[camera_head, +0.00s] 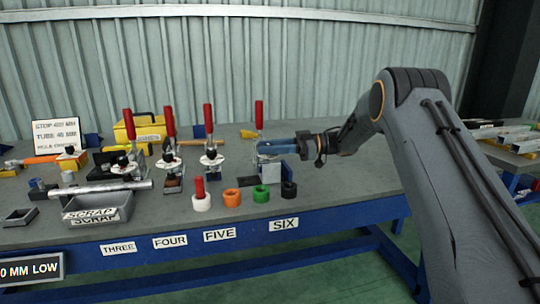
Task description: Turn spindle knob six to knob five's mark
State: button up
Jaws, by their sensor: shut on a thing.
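Toggle clamp six, with an upright red handle (259,115), stands on the bench behind the SIX label (284,224). My gripper (264,148) reaches in from the right with its blue fingers level at this clamp. It is shut on spindle knob six, which the fingers hide, so its mark cannot be read. Clamp five, with an upright red handle (208,118), stands to the left behind the FIVE label (220,234).
Clamps with red handles (169,122) (130,124) stand farther left. A grey scrap bin (98,208) is at left, with a yellow box (143,128) behind. Bench right of clamp six is clear below my arm.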

jog(key=shift+w+d+r+n+g+b, duration=0.15)
jog(key=shift+w+n+g+b, duration=0.05)
jog(key=shift+n+g+b, duration=0.1)
dwell(0.4)
jog(key=o, duration=1)
jog(key=shift+d, duration=0.1)
jog(key=shift+o, duration=0.2)
jog(key=w+d, duration=0.1)
jog(key=d, duration=0.6)
jog(key=shift+d+b, duration=0.2)
jog(key=shift+b, duration=0.2)
jog(key=shift+r, duration=0.15)
